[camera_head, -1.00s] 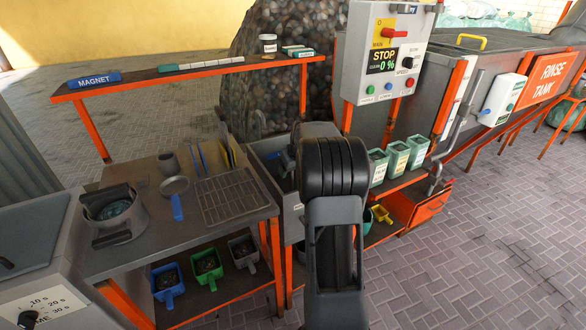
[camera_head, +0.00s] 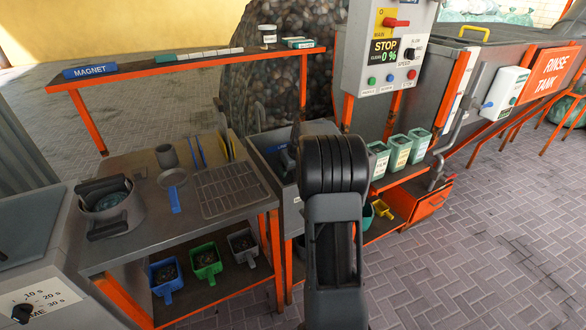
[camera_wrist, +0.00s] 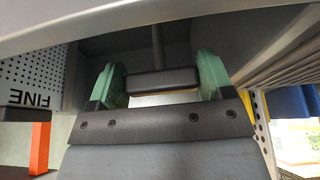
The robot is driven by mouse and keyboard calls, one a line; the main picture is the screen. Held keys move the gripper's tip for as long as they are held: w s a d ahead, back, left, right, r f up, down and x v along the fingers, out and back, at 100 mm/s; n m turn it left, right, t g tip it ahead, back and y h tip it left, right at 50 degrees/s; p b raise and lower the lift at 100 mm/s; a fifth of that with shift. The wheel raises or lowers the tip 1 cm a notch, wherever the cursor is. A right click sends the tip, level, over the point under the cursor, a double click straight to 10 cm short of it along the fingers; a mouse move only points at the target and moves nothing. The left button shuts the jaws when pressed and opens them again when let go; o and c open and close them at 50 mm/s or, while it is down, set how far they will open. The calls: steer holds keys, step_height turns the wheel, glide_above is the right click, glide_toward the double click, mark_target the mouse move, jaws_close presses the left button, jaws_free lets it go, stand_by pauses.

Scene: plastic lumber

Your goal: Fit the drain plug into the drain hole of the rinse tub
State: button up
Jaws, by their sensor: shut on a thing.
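My gripper (camera_wrist: 162,82) shows in the wrist view with two pale green fingers. Between them is a dark grey block (camera_wrist: 160,83) with a stem rising behind it, and the fingers are shut on it; it looks like the drain plug. In the head view my arm hides the fingertips and the block. The grey rinse tub (camera_head: 267,137) stands right of the steel bench, its right part behind my arm. The drain hole is not visible.
An orange-edged shelf (camera_head: 190,66) stands behind. The control box (camera_head: 385,50) is at upper right. Paved floor (camera_head: 480,240) is clear at right.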

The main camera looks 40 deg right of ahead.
steer(key=o, duration=1.3)
steer(key=shift+c, duration=0.2)
steer(key=shift+r, duration=0.1)
steer(key=v, duration=1.3)
steer(key=shift+r+p, duration=0.35)
steer(key=shift+p, duration=0.1)
